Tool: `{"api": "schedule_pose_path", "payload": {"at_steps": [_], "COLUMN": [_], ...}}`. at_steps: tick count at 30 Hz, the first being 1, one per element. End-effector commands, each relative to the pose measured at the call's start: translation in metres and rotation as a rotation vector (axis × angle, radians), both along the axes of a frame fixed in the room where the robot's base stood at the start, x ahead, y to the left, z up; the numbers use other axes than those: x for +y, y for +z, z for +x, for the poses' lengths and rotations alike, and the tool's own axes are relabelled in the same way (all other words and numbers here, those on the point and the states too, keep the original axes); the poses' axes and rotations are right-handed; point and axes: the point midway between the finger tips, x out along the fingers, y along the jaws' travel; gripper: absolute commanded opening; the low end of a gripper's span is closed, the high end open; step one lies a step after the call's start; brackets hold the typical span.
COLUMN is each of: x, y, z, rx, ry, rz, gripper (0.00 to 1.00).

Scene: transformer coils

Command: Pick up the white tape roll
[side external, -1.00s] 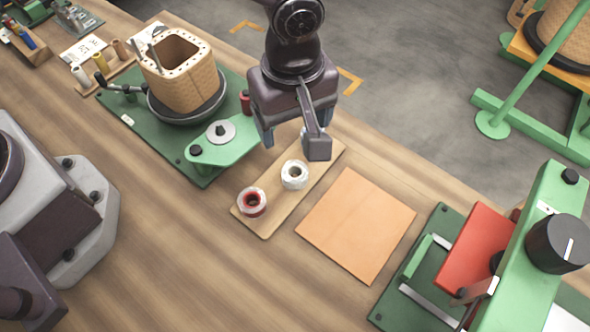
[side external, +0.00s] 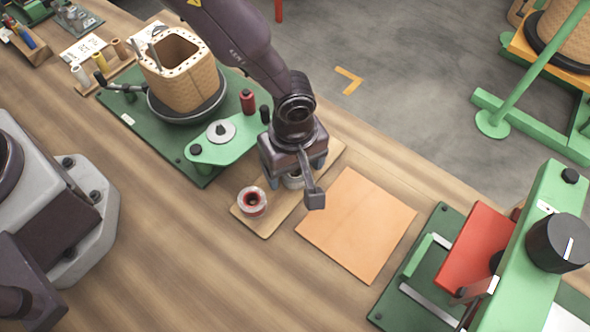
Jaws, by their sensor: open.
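The white tape roll (side external: 291,181) sits on a wooden board (side external: 264,230). Only a part of it shows, because my gripper (side external: 294,184) is lowered over it and hides the rest. My gripper is open, with its fingers around or beside the roll; I cannot tell if they touch it. A second roll with a red core (side external: 252,202) lies on the same board, to the left and nearer the camera.
An orange-tan sheet (side external: 357,226) lies flat right of the board. A green plate with a wound coil (side external: 182,75) stands behind left. A green and red machine (side external: 474,259) stands at the right. Bare wooden tabletop (side external: 180,250) lies front left.

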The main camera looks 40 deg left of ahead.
Motion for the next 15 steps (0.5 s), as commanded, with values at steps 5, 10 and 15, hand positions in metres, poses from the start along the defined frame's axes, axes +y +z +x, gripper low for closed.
{"api": "schedule_pose_path", "payload": {"at_steps": [5, 10, 15], "x": [-0.0003, -0.0002, -0.0002], "y": [-0.005, -0.0046, -0.0045], "z": [0.0001, 0.0, 0.0], "rx": [-0.001, -0.001, -0.001], "ry": [0.0, -0.001, -0.001], "rz": [0.0, 0.0, 0.0], "gripper": [0.75, 0.61, 0.23]}}
